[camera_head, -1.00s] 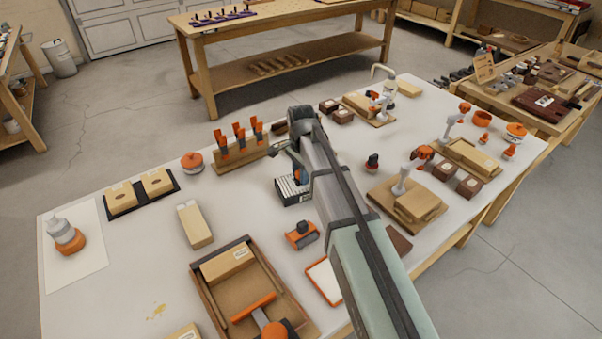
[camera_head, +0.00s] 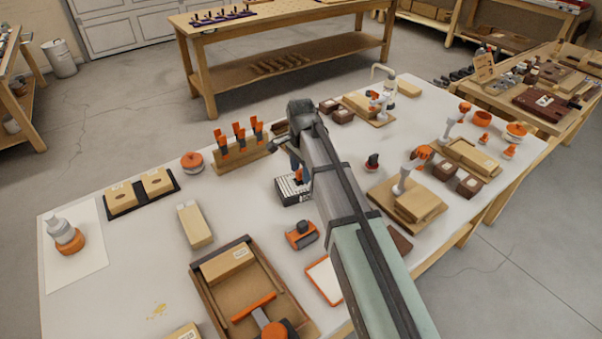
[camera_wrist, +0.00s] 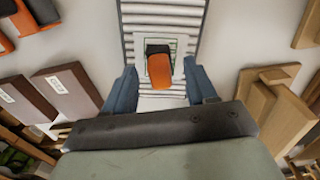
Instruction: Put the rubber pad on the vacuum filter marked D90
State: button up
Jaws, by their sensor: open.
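A ribbed, light-topped box with dark edges (camera_head: 291,191) stands mid-bench in the head view, under my gripper. Its slatted top (camera_wrist: 165,18) fills the upper middle of the wrist view. A small orange and black piece (camera_wrist: 165,70) rests on it, over a pale square patch; its orange part also shows in the head view (camera_head: 298,176). My gripper (camera_wrist: 162,92) is open, its blue fingers apart on either side of the piece and apparently clear of it. No D90 marking is readable. I cannot tell for certain which item is the rubber pad.
An orange and black block (camera_head: 302,235) and a white orange-rimmed tray (camera_head: 325,281) lie nearer. A rack of orange clamps (camera_head: 241,153) stands behind left. Wooden blocks (camera_head: 408,203) and a small dark-topped knob (camera_head: 372,162) are to the right. Left of centre is partly clear.

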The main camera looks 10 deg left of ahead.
aim_at(301, 170)
notch_tip(301, 170, up, 10)
jog(key=shift+r, duration=0.25)
